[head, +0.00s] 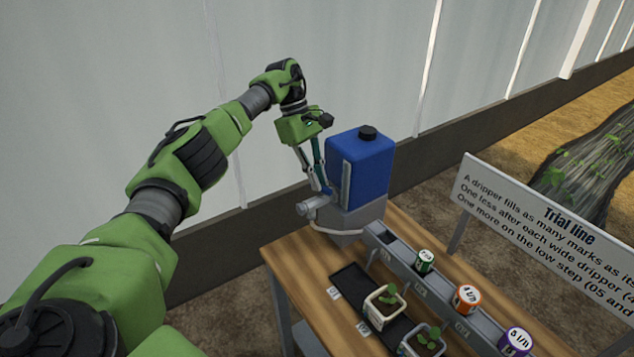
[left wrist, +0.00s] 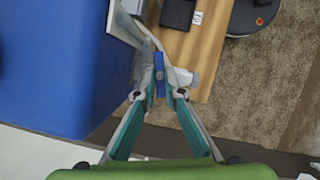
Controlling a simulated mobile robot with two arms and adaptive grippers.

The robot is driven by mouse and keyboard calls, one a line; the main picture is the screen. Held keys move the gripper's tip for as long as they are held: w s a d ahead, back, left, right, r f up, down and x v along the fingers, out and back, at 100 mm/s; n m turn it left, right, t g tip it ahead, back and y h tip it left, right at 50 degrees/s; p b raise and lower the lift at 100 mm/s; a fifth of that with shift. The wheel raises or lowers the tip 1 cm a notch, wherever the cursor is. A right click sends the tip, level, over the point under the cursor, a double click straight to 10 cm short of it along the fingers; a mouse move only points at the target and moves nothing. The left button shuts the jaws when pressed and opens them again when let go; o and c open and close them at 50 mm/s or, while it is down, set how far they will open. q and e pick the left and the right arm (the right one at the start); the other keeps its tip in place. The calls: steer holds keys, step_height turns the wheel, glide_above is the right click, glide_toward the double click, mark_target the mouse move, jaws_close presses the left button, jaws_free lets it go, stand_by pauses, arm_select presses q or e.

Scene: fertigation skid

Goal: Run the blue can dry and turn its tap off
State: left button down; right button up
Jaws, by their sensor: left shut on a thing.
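The blue can (head: 366,168) stands upright on a grey block at the back of the table, with a black cap on top and a pale vertical strip on its side. The liquid level in the strip is too small to read. Its grey tap (head: 313,204) sticks out low on the left. My left gripper (head: 320,188) reaches down onto the tap from above. In the left wrist view its fingers are closed around the tap's blue handle (left wrist: 159,75), beside the can (left wrist: 55,65). My right gripper is out of view.
A grey rail (head: 400,252) on the wooden table (head: 300,255) holds green (head: 425,261), orange (head: 467,298) and purple (head: 515,341) labelled drippers. Potted seedlings (head: 385,303) stand in a dark tray before it. A sign (head: 560,225) stands to the right; a pale wall is behind.

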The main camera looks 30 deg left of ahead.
arm_select(q)
steer(key=shift+w+m, duration=0.15)
steer(key=shift+m, duration=0.35)
steer(key=c, duration=2.1)
jaws_free()
steer(key=shift+c, duration=0.2)
steer(key=shift+r, duration=0.1)
step_height(320, 180, up, 10)
